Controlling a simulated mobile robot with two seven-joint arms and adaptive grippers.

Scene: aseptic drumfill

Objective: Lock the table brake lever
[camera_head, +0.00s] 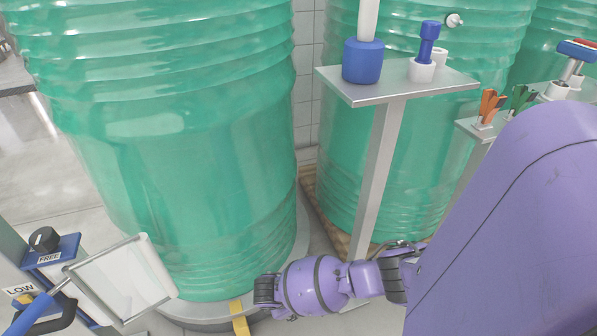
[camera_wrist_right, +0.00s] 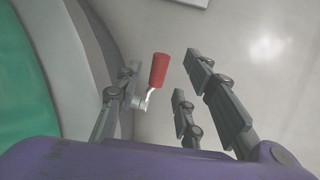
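The brake lever (camera_wrist_right: 157,72) has a red grip on a short metal crank and shows in the right wrist view, beside the grey round base of a drum. My right gripper (camera_wrist_right: 162,88) is open, with one finger left of the red grip and two fingers right of it. The fingers appear apart from the grip; how deep it sits between them I cannot tell. In the head view my right gripper (camera_head: 268,292) is low at the foot of the large green drum, and the lever is hidden there. My left gripper is not in view.
The large green drum (camera_head: 190,150) stands on a grey round base (camera_head: 290,255). A post-mounted shelf (camera_head: 400,92) with blue-capped items is behind my right arm. At lower left are a panel with a black knob (camera_head: 44,239) marked FREE and a framed clear plate (camera_head: 120,280).

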